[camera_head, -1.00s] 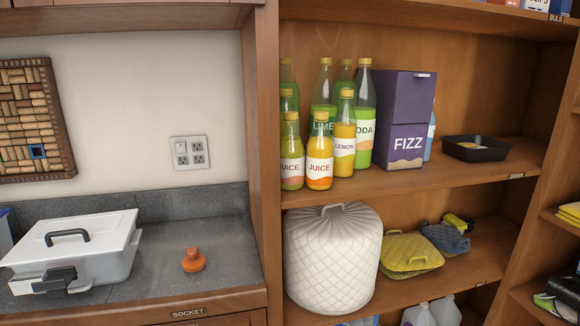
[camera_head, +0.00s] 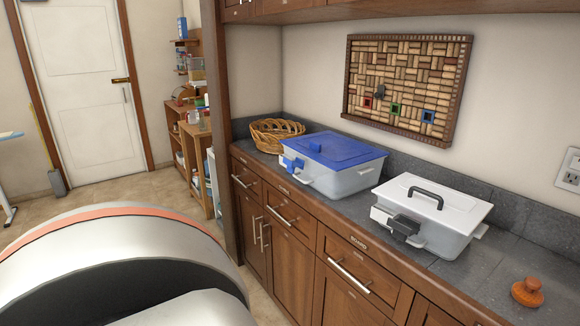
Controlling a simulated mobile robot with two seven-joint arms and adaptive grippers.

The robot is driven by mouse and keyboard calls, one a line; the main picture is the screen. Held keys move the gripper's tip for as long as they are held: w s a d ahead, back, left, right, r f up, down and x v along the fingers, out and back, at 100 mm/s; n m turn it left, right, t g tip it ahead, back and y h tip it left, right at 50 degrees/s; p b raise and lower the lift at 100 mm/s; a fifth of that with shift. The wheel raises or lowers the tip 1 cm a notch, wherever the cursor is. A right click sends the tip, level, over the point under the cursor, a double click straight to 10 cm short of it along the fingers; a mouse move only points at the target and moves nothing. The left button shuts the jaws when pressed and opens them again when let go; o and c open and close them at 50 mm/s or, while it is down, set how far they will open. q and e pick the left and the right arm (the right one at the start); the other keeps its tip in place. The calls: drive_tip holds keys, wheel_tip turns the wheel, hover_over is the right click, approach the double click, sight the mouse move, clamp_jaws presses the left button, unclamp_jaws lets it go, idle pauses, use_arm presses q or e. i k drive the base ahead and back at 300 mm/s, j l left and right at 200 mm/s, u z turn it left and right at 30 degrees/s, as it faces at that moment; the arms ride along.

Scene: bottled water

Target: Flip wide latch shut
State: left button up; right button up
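A storage box with a white lid (camera_head: 440,188) and pale body stands on the grey counter. Its lid lies flat on top and has a black handle (camera_head: 425,194). A wide black latch (camera_head: 404,225) is on its front left side and seems to jut outward from the wall. A second box with a blue lid (camera_head: 340,147) stands left of it, with a blue latch (camera_head: 293,164) on its front left side. Whether either latch is fastened is too small to tell. Neither gripper is in view.
A wicker basket (camera_head: 275,133) sits at the counter's far left end. An orange knob-shaped object (camera_head: 527,291) stands at the right. A cork board (camera_head: 405,88) hangs above. Wooden drawers with metal handles (camera_head: 350,276) are below. A white door (camera_head: 85,90) is at the far left.

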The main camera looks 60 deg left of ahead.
sight(293, 166)
drive_tip(key=j+u, duration=0.1)
drive_tip(key=u, duration=1.5)
drive_tip(key=i+j, duration=0.5)
drive_tip(key=j, duration=0.15)
drive_tip(key=i+j, duration=0.55)
drive_tip(key=j+z, duration=0.1)
drive_tip(key=z, duration=1.3)
